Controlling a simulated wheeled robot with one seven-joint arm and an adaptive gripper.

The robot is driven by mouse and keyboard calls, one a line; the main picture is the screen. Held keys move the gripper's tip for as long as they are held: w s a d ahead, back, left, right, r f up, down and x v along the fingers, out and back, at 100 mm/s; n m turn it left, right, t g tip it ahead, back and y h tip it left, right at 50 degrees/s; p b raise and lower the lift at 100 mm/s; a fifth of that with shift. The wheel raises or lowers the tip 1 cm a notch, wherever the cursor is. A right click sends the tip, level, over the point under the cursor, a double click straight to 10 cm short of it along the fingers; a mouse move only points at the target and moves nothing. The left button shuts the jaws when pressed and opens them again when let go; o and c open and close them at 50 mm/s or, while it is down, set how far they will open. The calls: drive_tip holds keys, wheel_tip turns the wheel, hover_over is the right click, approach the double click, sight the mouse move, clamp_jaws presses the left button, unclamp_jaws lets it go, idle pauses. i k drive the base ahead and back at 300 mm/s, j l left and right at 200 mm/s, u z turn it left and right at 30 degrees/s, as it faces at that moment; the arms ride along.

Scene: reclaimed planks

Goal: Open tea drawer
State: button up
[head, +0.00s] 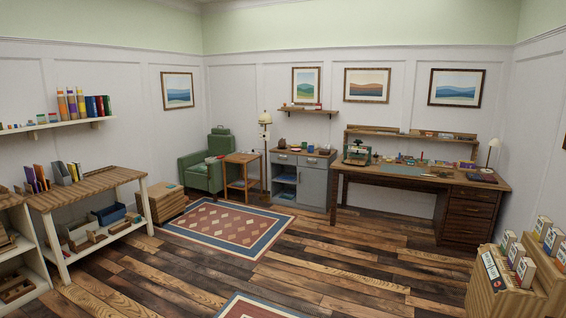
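A grey cabinet (314,190) with a wooden top stands against the far wall, near the middle of the view. It has a shut drawer (284,159) at its upper left, above an open compartment with blue things in it. A second front at its upper right, above a door, also looks shut. The wooden desk (469,209) on the right has a stack of shut drawers. No label that I can read marks any drawer as the tea drawer. My gripper is not in view.
Open plank floor (345,262) lies before the cabinet, with a patterned rug (232,243) at left. A green armchair (201,175), side table (242,160) and lamp (265,120) stand left of the cabinet. Shelving (85,187) lines the left; a wooden rack (510,298) is front right.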

sight(274, 157)
drive_tip(key=i, duration=8.2)
drive_tip(key=i+u, duration=0.15)
drive_tip(key=i, duration=0.4)
drive_tip(key=i+l+u, duration=0.15)
drive_tip(key=i, duration=0.4)
drive_tip(key=i+l+u, duration=0.15)
drive_tip(key=i, duration=0.4)
